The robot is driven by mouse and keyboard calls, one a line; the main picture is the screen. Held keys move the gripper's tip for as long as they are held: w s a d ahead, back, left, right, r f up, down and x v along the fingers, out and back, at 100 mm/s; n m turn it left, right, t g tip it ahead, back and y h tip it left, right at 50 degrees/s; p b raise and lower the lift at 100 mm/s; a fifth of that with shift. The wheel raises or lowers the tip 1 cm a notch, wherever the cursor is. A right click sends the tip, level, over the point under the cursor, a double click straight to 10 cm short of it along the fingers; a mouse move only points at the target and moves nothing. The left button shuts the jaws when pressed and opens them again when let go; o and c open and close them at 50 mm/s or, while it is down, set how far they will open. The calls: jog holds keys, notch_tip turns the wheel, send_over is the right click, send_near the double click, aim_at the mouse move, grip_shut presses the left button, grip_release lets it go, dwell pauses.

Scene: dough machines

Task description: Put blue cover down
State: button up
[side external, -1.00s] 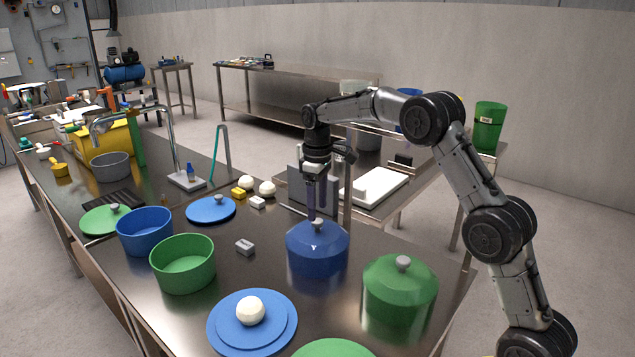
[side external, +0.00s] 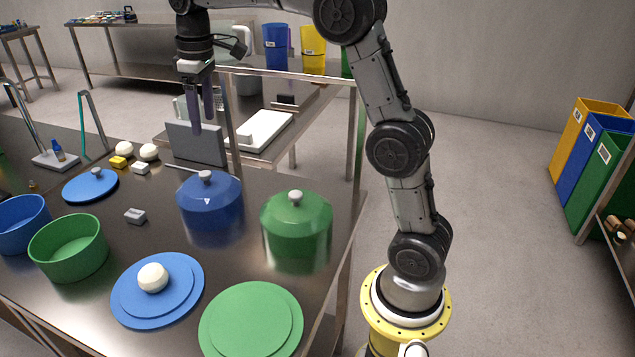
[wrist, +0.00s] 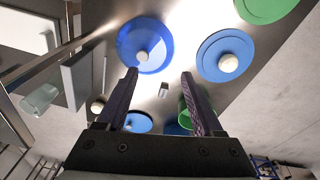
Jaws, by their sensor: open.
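The domed blue cover (side external: 225,192) with its grey knob sits upright on the metal worktable; whether a pot is beneath it is hard to tell. It also shows in the wrist view (wrist: 132,38), ahead of the fingers. My gripper (side external: 206,125) is open and empty, held above the cover with a clear gap over the knob. Its two dark fingers also show in the wrist view (wrist: 159,73), apart with nothing between them. A flatter blue cover (side external: 75,187) with a grey knob lies further left on the table.
A domed green cover (side external: 315,215) stands right of the blue one. In front lie a blue disc (side external: 190,300) bearing a white ball and a green disc (side external: 285,335). Green (side external: 70,255) and blue (side external: 20,230) open pots stand left. A grey upright panel (side external: 195,145) stands behind.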

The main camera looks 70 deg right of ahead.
jog(key=s+a+r+m+t, duration=0.15)
jog(key=s+a, duration=0.35)
jog(key=s, duration=0.9)
jog(key=s+a+f+t, duration=0.1)
jog(key=s+f, duration=0.2)
jog(key=s, duration=0.4)
jog(key=s+a+f+m+t, duration=0.1)
jog(key=s+f, duration=0.3)
jog(key=s, duration=0.4)
jog(key=shift+a+t, duration=0.45)
jog(key=shift+a, duration=0.25)
